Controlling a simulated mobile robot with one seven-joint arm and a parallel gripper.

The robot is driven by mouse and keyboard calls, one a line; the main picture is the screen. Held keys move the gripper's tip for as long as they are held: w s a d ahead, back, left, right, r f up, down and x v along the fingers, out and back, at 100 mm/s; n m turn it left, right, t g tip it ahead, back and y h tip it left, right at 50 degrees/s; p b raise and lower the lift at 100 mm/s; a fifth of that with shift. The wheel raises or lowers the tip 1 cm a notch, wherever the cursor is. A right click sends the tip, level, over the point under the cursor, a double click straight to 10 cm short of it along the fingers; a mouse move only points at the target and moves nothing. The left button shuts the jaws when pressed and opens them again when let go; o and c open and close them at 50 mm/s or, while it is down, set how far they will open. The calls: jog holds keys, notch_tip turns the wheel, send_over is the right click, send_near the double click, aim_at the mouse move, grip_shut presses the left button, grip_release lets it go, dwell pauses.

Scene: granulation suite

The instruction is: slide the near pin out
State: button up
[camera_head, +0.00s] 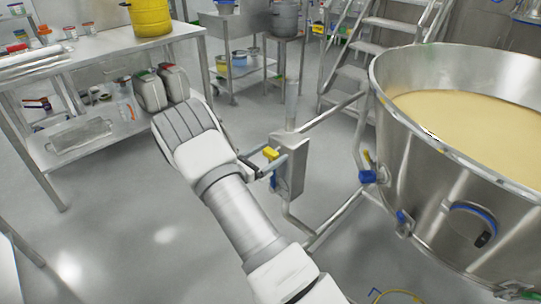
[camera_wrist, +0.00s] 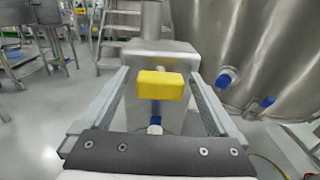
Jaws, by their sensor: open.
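The near pin shows as a yellow block-shaped head (camera_head: 271,153) on the steel post box beside the bowl's frame. In the wrist view the yellow head (camera_wrist: 160,86) sits centred between my two fingers, with clear gaps on both sides. My gripper (camera_head: 263,162) is open and reaches to the box; it also shows in the wrist view (camera_wrist: 160,76). The fingers do not appear to touch the head. The pin's shaft is mostly hidden behind the head. A blue part (camera_wrist: 155,126) shows just below it.
A large steel bowl (camera_head: 440,185) of pale powder stands at the right, with blue knobs (camera_head: 368,177) on its frame. A steel box (camera_head: 291,165) carries the post. Steps (camera_head: 372,50) stand behind. A work table (camera_head: 100,52) is at left. Floor between is clear.

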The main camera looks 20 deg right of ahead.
jog(key=shift+d, duration=0.1)
grip_shut()
dwell(0.5)
